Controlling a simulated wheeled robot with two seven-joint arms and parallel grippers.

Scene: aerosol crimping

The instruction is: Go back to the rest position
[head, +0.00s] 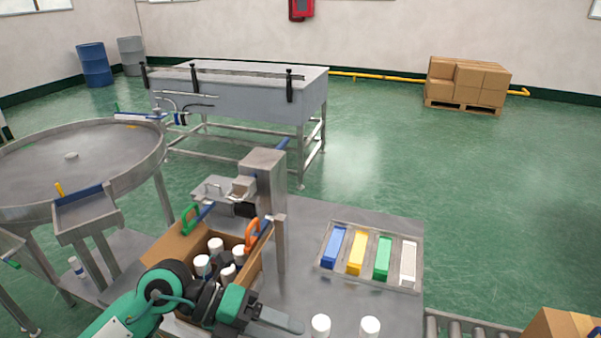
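My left arm comes in from the bottom left, with green and black links. Its gripper (276,322) is at the bottom edge, in front of the cardboard box and left of two white-capped cans (320,326) (370,327). Its grey fingers point right and are partly cut off by the picture edge; I cannot tell whether they are apart. No held thing shows at them. My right gripper is not in view. The open cardboard box (172,247) holds several white-capped cans (216,245). A grey crimping device (263,178) stands behind the box.
A tray (327,266) with blue, yellow, green and white pieces lies on the metal table (395,225). A round metal table (110,150) is at left. A roller conveyor (460,328) and another box (560,325) are at bottom right. Open green floor lies beyond.

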